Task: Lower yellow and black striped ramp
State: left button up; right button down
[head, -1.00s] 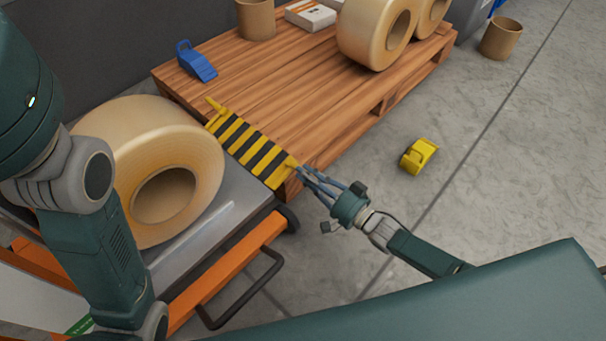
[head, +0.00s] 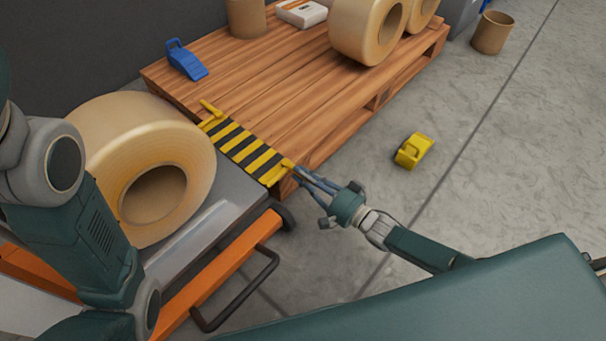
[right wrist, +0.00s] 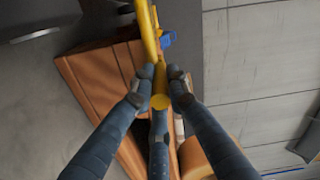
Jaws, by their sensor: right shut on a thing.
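The yellow and black striped ramp (head: 243,151) spans from the edge of the cart's grey deck to the near edge of the wooden pallet in the head view. Yellow handles stick out at both ends of its pallet-side edge. I cannot tell whether that edge touches the pallet. My right gripper (head: 297,171) is shut on the near yellow handle (head: 286,163). In the right wrist view its fingers (right wrist: 160,88) close around the yellow bar (right wrist: 146,32), whose round end shows between them. My left arm shows at the left, but its gripper is out of view.
A large tape roll (head: 150,165) stands on the orange cart (head: 218,268). The pallet (head: 270,90) bears a blue tool (head: 186,60), more rolls and a white box. A yellow tool (head: 413,150) lies on open floor to the right, with a brown bin (head: 493,33) beyond.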

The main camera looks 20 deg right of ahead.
jog(key=shift+s+f, duration=0.1)
jog(key=shift+f, duration=0.15)
jog(key=c, duration=1.7)
grip_release()
jog(key=shift+r, duration=0.1)
jog(key=v, duration=1.2)
